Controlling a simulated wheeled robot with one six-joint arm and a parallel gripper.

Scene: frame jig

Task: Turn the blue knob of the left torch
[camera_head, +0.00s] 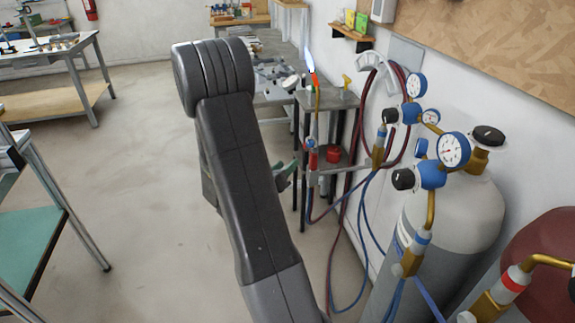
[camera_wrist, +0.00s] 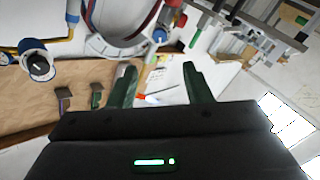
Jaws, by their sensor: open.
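One lit torch with a pale blue flame and an orange-red part below it (camera_head: 314,80) stands upright at the bench edge in the head view. Lower on its line, small red and blue fittings show near a bracket; I cannot tell surely which is the blue knob (camera_head: 312,161). My gripper (camera_head: 288,174) has green fingers and is just left of these fittings, apart from them. In the wrist view my gripper (camera_wrist: 161,85) is open and empty, with small blue and red parts beyond the fingertips. My arm hides part of the bench.
A grey gas cylinder (camera_head: 455,225) and a dark red one (camera_head: 550,250) with gauges stand at the right. Red and blue hoses (camera_head: 366,190) hang by the wall. A red can (camera_head: 333,154) sits on a shelf. The floor (camera_head: 140,190) at left is clear.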

